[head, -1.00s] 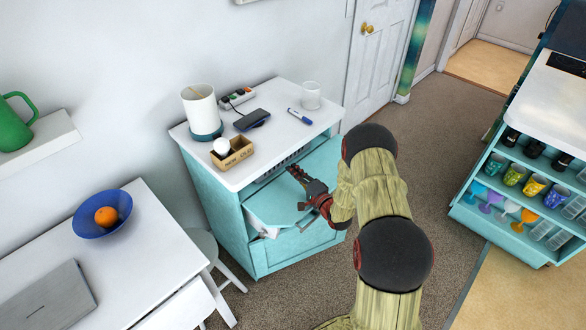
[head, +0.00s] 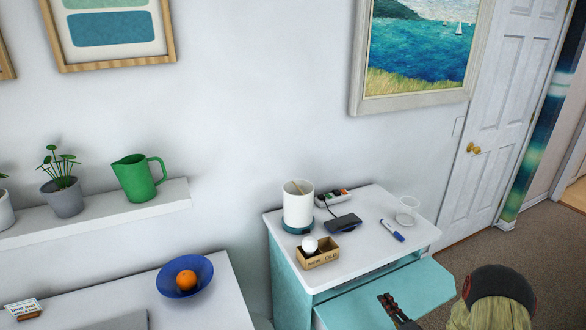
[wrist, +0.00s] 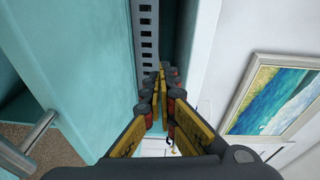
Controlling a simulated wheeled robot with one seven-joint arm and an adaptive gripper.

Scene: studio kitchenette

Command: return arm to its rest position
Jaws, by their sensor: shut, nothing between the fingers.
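My gripper (head: 388,300) shows at the bottom of the head view, over the teal pulled-out front panel (head: 440,283) of a cabinet. Its fingers are together and empty. In the wrist view my gripper (wrist: 166,78) points along a teal surface and a grey slotted strip (wrist: 147,45). I cannot tell whether it touches them. Part of my arm shows at the lower right of the head view; the rest is out of frame.
The white cabinet top (head: 370,260) holds a white canister (head: 298,207), a small box (head: 317,258), a dark device, a marker (head: 392,230) and a clear glass (head: 407,210). A desk with a blue bowl (head: 202,278) stands left. A white door (head: 500,110) is at right.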

